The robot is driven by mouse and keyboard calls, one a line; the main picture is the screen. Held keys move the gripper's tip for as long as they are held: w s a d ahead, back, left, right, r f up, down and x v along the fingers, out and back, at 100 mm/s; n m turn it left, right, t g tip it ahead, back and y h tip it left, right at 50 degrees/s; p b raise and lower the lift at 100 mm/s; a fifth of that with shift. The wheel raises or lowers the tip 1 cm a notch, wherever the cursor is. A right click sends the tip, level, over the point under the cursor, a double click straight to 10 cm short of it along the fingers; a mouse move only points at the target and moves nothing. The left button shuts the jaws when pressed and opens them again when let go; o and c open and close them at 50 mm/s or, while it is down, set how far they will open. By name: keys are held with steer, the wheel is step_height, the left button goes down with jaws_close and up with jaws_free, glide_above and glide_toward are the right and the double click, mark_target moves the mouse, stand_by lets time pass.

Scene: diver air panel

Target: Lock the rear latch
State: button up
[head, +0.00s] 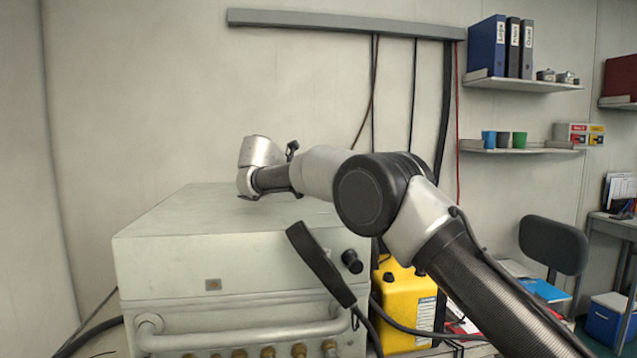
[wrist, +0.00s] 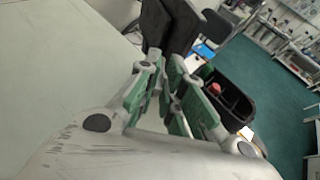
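The pale grey air panel case (head: 215,215) stands in front of me, with a pipe handle and brass fittings along its front. My arm reaches over its top to the far side, and I cannot make out the fingers in the head view. In the wrist view my gripper (wrist: 165,64) shows two fingers with green pads, apart, with a narrow gap and nothing seen held. A dark black part (wrist: 168,24) lies just beyond the fingertips; I cannot tell whether it is the latch or touches them. The rear latch cannot be made out in the head view.
A black bar-shaped handle (head: 320,265) and a black knob (head: 352,262) are at the case's right front. A yellow canister (head: 400,310) stands to the right. In the wrist view, a black open bin (wrist: 228,98) stands beyond the fingers, over green floor.

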steer(key=o, duration=0.4)
steer(key=shift+w+d, duration=0.2)
steer(key=shift+s+a, duration=0.1)
steer(key=v, duration=1.1)
steer(key=shift+s+a+r, duration=0.1)
steer(key=shift+s+a, duration=0.2)
